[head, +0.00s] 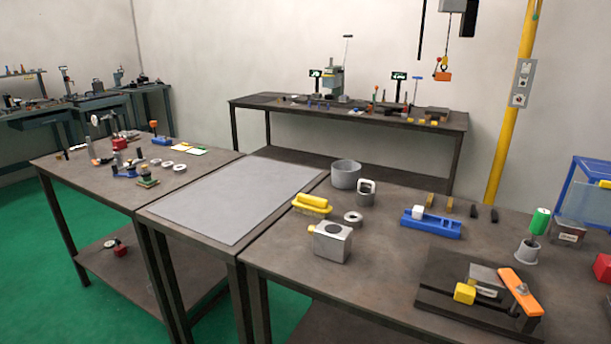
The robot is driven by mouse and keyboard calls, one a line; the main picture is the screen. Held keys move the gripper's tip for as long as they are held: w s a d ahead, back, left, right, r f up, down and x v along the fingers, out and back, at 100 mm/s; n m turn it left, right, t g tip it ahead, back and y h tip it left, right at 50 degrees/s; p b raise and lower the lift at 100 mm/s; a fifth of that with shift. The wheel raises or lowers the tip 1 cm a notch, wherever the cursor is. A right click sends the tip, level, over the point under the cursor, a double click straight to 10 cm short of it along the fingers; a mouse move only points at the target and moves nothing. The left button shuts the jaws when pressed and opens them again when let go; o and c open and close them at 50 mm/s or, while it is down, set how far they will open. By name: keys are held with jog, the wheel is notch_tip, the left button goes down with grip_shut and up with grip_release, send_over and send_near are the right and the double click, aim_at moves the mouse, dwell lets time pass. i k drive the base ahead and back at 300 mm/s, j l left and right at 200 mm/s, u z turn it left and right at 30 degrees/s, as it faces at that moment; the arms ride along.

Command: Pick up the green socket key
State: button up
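A tool with a green cylindrical handle (540,221), which looks like the green socket key, stands slightly tilted in a grey cup-shaped holder (526,252) at the right of the near right bench. Its lower end is hidden inside the holder. My gripper is not in view.
In front of the holder is a dark plate (440,297) with a metal block, a yellow block and an orange lever (520,292). A blue-framed bin (590,190) and a grey box (569,231) are close by on the right. The grey mat (235,200) is bare.

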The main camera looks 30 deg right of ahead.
aim_at(541, 218)
jog(key=k+l+z, duration=0.15)
jog(key=z, duration=1.85)
